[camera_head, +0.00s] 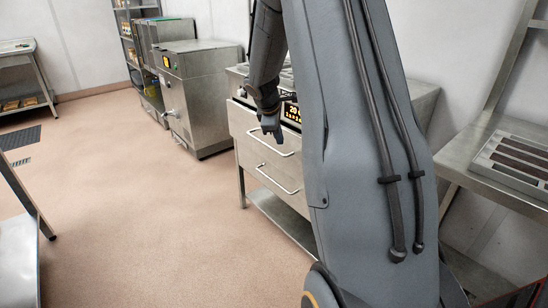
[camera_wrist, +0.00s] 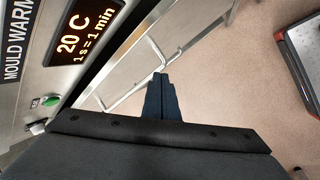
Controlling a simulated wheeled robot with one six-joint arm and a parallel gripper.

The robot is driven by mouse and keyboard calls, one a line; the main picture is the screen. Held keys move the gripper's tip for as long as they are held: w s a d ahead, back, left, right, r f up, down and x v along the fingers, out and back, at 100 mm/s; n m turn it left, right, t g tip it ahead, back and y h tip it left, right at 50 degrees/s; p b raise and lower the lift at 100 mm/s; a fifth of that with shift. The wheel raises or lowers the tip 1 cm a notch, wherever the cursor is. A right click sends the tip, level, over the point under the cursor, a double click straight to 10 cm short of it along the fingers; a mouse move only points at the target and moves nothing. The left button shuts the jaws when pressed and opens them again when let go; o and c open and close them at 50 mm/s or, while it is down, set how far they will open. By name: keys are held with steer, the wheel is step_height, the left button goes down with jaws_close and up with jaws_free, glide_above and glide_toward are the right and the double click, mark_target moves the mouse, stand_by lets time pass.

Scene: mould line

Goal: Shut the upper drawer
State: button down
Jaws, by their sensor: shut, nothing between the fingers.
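The upper drawer (camera_head: 250,124) is in a steel mould warmer cabinet, with a bar handle across its front. In the wrist view a dark gap shows between the display panel and the upper drawer's front edge (camera_wrist: 122,62), so it appears to stand partly out. My gripper (camera_head: 272,134) is shut and empty, pointing down in front of the upper drawer near its handle. In the wrist view its closed fingertips (camera_wrist: 160,76) overlap the handle bar's line; I cannot tell whether they touch it. My arm hides the right part of the drawer in the head view.
A lower drawer (camera_head: 262,170) with its own handle is below, looking flush. The lit display (camera_wrist: 86,30) reads 20 C. Another steel machine (camera_head: 205,95) stands behind to the left. A bench with a mould tray (camera_head: 515,155) is at right. The floor in front is clear.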

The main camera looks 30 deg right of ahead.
mark_target(276, 144)
steer(key=w+d+f+m+b, duration=0.1)
steer(key=w+f+m+b, duration=0.1)
steer(key=m+b, duration=0.1)
steer(key=w+d+f+m+t+b, duration=0.1)
steer(key=w+d+f+m+b, duration=0.1)
steer(key=b, duration=0.4)
steer(key=w+d+f+m+t+b, duration=0.1)
steer(key=w+f+m+b, duration=0.3)
steer(key=shift+w+d+f+m, duration=0.25)
steer(key=shift+d+m, duration=0.05)
stand_by(0.3)
